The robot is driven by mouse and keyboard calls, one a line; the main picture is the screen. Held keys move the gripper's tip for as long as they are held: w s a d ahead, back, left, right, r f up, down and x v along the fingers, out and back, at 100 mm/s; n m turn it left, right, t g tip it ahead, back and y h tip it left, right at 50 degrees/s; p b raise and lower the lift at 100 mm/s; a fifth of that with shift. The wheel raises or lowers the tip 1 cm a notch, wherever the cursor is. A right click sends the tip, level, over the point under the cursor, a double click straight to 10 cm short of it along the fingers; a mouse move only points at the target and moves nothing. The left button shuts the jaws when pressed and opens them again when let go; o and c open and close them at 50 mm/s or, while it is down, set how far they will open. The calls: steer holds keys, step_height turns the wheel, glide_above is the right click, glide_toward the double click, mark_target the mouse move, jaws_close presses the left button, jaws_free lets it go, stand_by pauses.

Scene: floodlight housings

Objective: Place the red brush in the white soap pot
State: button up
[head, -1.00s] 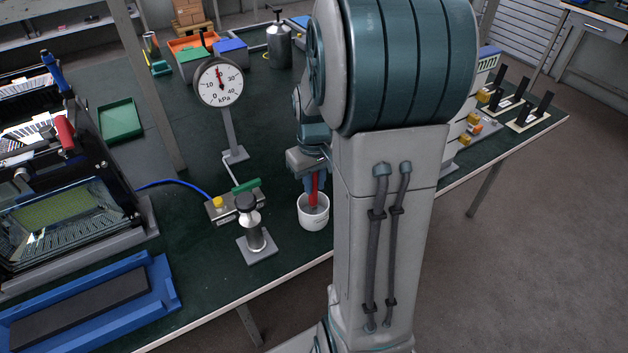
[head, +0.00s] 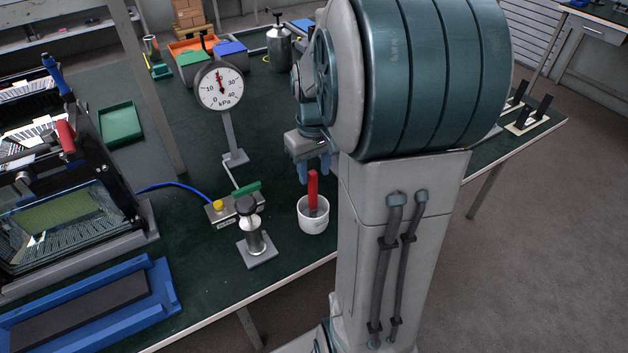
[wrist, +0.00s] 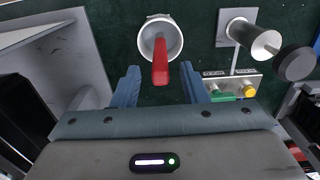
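The red brush (head: 312,189) stands nearly upright in the white soap pot (head: 313,222), its lower end inside and its red handle sticking up above the rim. In the wrist view the red brush (wrist: 160,62) leans over the near rim of the white soap pot (wrist: 174,52). The brush's bristles are hidden in the pot.
A pressure gauge (head: 219,86) stands further back. The bench's front edge is close to the pot.

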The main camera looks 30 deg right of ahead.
step_height(320, 180, up, 7)
steer(key=shift+f, duration=0.2)
steer(key=s+a+f+t, duration=0.2)
steer(key=s+a, duration=0.9)
steer(key=a, duration=0.1)
steer(key=shift+s+f+m+t, duration=0.25)
steer(key=shift+m+t, duration=0.05)
steer(key=shift+t, duration=0.1)
steer(key=shift+r+p, duration=0.6)
steer(key=shift+p, duration=0.15)
